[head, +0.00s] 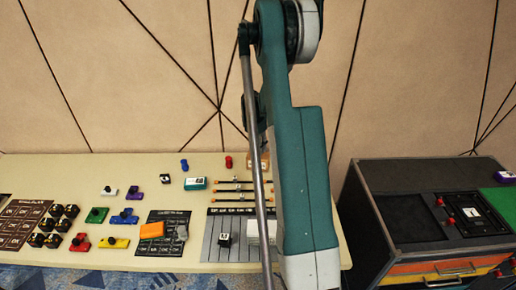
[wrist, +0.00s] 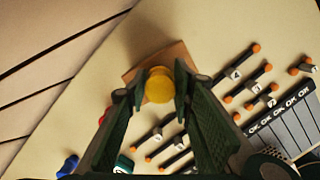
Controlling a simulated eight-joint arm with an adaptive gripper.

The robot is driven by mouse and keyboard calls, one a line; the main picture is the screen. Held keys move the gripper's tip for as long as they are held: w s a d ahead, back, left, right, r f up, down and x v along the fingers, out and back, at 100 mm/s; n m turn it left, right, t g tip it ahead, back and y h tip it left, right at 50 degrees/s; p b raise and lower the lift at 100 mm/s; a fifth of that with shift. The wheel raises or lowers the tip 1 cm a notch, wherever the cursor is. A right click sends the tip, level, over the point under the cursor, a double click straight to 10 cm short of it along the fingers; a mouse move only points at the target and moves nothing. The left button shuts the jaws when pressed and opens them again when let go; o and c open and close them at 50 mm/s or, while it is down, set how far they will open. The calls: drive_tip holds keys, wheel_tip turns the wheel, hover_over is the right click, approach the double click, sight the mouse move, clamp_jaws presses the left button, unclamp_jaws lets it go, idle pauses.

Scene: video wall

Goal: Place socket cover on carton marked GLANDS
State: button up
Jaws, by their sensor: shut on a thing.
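My gripper (wrist: 159,84) has its two fingertips closed on the sides of a round yellow piece, which I take to be the socket cover (wrist: 159,88). A flat-looking brown shape, likely the carton (wrist: 178,56), lies under and behind the yellow piece in the wrist view. No lettering on it can be read. I cannot tell whether the yellow piece touches it. In the head view a bit of brown (head: 265,158) shows at the table's back edge beside my arm. My gripper and the yellow piece are hidden behind my arm there.
Orange-ended sliders (wrist: 250,75) lie right of the gripper. A red piece (head: 229,162), a blue piece (head: 184,164) and a green box (head: 195,184) stand to the left. Coloured blocks and an orange block (head: 151,230) fill the table's left half. A dark cabinet (head: 400,205) stands right.

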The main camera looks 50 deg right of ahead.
sight(256, 146)
drive_tip(key=shift+f, duration=0.1)
drive_tip(key=o, duration=0.7)
drive_tip(key=r, duration=0.4)
drive_tip(key=a+r, duration=0.1)
drive_tip(key=r, duration=0.3)
drive_tip(key=r+p, duration=0.1)
drive_tip(key=r, duration=0.3)
drive_tip(key=shift+a+r, duration=0.1)
drive_tip(key=shift+a, duration=0.3)
idle(0.4)
